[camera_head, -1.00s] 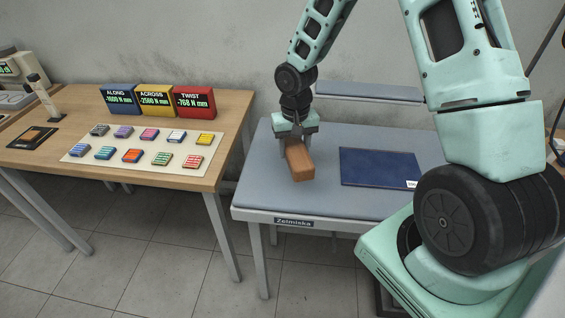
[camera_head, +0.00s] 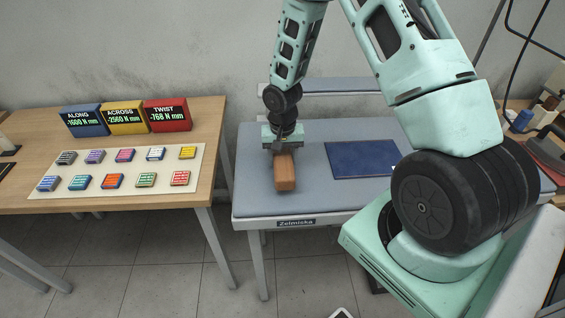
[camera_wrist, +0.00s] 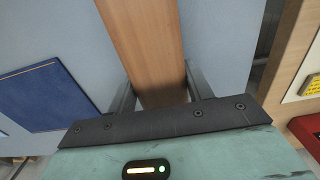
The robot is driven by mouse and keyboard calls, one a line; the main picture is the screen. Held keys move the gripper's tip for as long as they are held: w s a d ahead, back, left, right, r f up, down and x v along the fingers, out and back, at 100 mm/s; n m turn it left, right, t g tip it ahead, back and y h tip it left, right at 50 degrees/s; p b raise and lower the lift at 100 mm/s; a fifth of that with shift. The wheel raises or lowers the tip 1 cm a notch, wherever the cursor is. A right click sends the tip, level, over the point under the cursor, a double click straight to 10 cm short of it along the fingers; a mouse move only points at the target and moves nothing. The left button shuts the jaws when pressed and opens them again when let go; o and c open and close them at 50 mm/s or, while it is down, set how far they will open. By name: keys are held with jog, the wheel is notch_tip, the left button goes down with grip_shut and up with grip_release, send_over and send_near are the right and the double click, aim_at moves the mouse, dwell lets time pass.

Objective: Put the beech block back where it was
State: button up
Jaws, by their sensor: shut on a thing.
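The beech block (camera_head: 286,174) is a brown wooden bar over the left part of the blue-grey padded table (camera_head: 257,203). It points toward the front edge in the head view. My gripper (camera_head: 284,149) is shut on its far end. In the wrist view the block (camera_wrist: 147,45) runs away from between the two fingers of my gripper (camera_wrist: 158,95). I cannot tell whether the block touches the tabletop or hangs a little above it.
A dark blue mat (camera_head: 362,158) lies on the padded table, right of the block. Left, across a narrow gap, a wooden table holds a cream board (camera_head: 118,172) with several small coloured blocks and three display boxes: blue (camera_head: 84,121), yellow (camera_head: 124,118) and red (camera_head: 167,115).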

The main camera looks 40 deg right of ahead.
jog(key=shift+f, duration=1.4)
jog(key=shift+f, duration=0.2)
jog(key=o, duration=1)
jog(key=shift+o, duration=0.2)
jog(key=shift+r, duration=0.1)
